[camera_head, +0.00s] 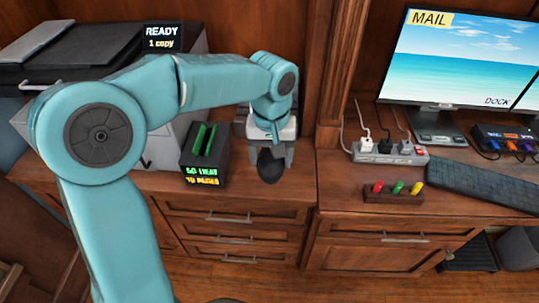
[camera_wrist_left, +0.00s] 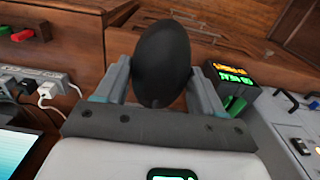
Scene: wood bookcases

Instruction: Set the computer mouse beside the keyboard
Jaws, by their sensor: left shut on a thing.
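The computer mouse (camera_head: 270,167) is a dark oval. My left gripper (camera_head: 272,155) is shut on it, over the wooden counter left of the upright post. In the left wrist view the mouse (camera_wrist_left: 161,64) sits between the two fingers of the gripper (camera_wrist_left: 160,85). Whether it touches the counter I cannot tell. The keyboard (camera_head: 484,186) is dark and lies on the right-hand desk, below the monitor, and runs off toward the right edge. My right gripper is not in view.
A black box with green slots (camera_head: 205,153) stands just left of the gripper. A wooden post (camera_head: 332,75) divides the counters. On the right desk are a power strip (camera_head: 390,153), a block with coloured pegs (camera_head: 393,192), a monitor (camera_head: 460,60) and a dock (camera_head: 502,136). A printer (camera_head: 90,60) stands left.

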